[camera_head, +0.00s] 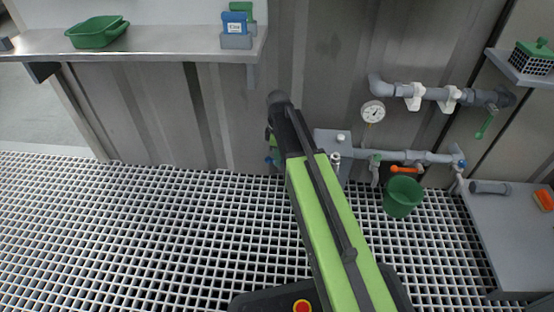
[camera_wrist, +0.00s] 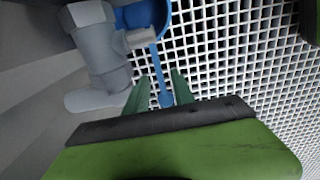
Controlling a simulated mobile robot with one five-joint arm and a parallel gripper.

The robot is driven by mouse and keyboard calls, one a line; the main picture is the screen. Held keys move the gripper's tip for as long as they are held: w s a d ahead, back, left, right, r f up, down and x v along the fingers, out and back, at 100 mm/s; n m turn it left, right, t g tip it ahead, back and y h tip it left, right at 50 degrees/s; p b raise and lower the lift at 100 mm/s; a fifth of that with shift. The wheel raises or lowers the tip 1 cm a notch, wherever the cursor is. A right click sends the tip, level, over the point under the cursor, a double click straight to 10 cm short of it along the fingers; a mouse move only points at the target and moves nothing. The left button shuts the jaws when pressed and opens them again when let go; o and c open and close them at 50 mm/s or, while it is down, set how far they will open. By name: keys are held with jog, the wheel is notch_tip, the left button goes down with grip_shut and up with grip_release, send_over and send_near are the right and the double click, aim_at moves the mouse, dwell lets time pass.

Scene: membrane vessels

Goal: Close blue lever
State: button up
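In the wrist view, the blue lever (camera_wrist: 157,68) is a thin bar with a rounded end. It hangs from a blue valve part (camera_wrist: 146,14) on a grey pipe fitting (camera_wrist: 100,48). My gripper (camera_wrist: 157,84) is open, with its two green fingers on either side of the lever's lower end. I see gaps beside the lever, and no clear contact. In the head view, my arm hides most of this place. Only a small blue part (camera_head: 270,160) shows left of the arm's end, and my fingers cannot be made out there.
To the right are pipes with a round gauge (camera_head: 373,112), an orange lever (camera_head: 405,170), a green lever (camera_head: 485,125) and a green bucket (camera_head: 403,196). A shelf (camera_head: 150,42) holds a green tray (camera_head: 97,32). The grating floor (camera_head: 150,230) on the left is clear.

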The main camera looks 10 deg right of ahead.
grip_shut()
jog(key=shift+w, duration=0.1)
dwell(0.8)
